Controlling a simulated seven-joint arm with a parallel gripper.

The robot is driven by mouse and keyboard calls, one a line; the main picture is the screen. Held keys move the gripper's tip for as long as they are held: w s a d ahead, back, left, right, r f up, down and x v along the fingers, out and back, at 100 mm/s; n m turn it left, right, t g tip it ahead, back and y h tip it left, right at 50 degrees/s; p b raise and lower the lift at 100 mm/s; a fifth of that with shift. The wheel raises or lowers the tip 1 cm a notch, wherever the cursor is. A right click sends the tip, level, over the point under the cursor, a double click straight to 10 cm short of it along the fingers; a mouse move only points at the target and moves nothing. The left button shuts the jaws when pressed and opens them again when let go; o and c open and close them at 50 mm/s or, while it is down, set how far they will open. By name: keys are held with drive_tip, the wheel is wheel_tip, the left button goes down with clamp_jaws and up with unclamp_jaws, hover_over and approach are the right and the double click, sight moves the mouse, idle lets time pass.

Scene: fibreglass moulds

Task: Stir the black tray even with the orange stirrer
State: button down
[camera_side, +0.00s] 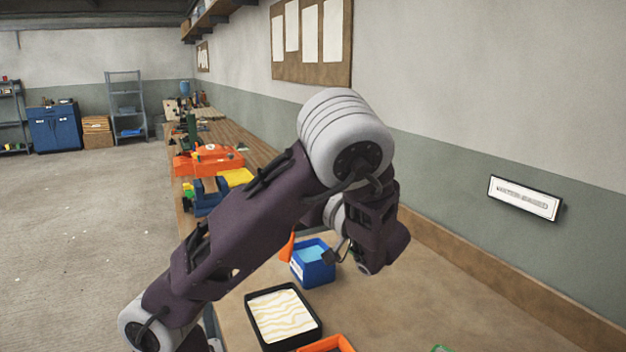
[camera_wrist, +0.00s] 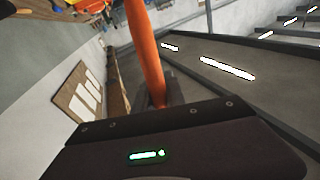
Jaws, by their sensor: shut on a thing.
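The black tray (camera_side: 317,325) lies on the bench at the bottom centre of the side view. It holds a cream surface with wavy yellow streaks. My gripper (camera_wrist: 168,98) is shut on the orange stirrer (camera_wrist: 146,50), which runs up to the top edge of the wrist view. In the side view my gripper (camera_side: 331,257) is above the bench behind the tray, partly hidden by my arm. A small orange piece (camera_side: 287,247), probably the stirrer, shows beside my arm. The stirrer's far end is not clear. The black tray is out of the wrist view.
A blue container (camera_side: 318,273) with light blue contents stands behind the black tray, close under my gripper. An orange tray (camera_side: 345,342) is cut off at the bottom edge, right of the black tray. Orange, yellow and blue items crowd the bench further back.

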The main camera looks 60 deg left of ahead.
drive_tip(key=s, duration=0.2)
hover_over(291, 257)
drive_tip(key=x, duration=0.2)
drive_tip(key=shift+g, duration=0.3)
drive_tip(key=f, duration=0.6)
drive_tip(key=shift+s, duration=0.2)
drive_tip(key=shift+w+d+f, duration=0.1)
drive_tip(key=shift+f, duration=1.65)
drive_tip(key=shift+w+f, duration=0.1)
drive_tip(key=shift+f, duration=1.65)
drive_tip(key=shift+s+f, duration=0.2)
drive_tip(key=shift+f, duration=0.9)
drive_tip(key=shift+a, duration=0.2)
